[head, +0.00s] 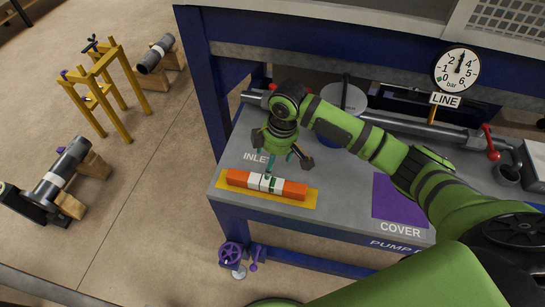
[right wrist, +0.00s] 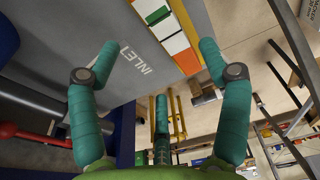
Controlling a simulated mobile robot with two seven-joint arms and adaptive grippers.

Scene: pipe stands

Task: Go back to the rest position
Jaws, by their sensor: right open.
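My right gripper (head: 284,150) hangs over the blue-framed bench, just behind an orange block with white and green bands (head: 266,185). Its fingers are spread open and empty in the right wrist view (right wrist: 155,75). The banded block (right wrist: 175,43) lies on a yellow strip (head: 228,197) by the INLET label, ahead of the fingers in the wrist view. In the head view one teal fingertip overlaps the block's far edge; I cannot tell whether it touches. My left gripper is not in view.
A purple COVER patch (head: 398,200) and a grey pipe with a red-handled valve (head: 490,142) are on the bench. A pressure gauge (head: 456,70) stands behind. A yellow stand (head: 100,85) and dark pipes on wooden blocks (head: 92,165) are on the floor at left. Purple handwheel (head: 231,255) below.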

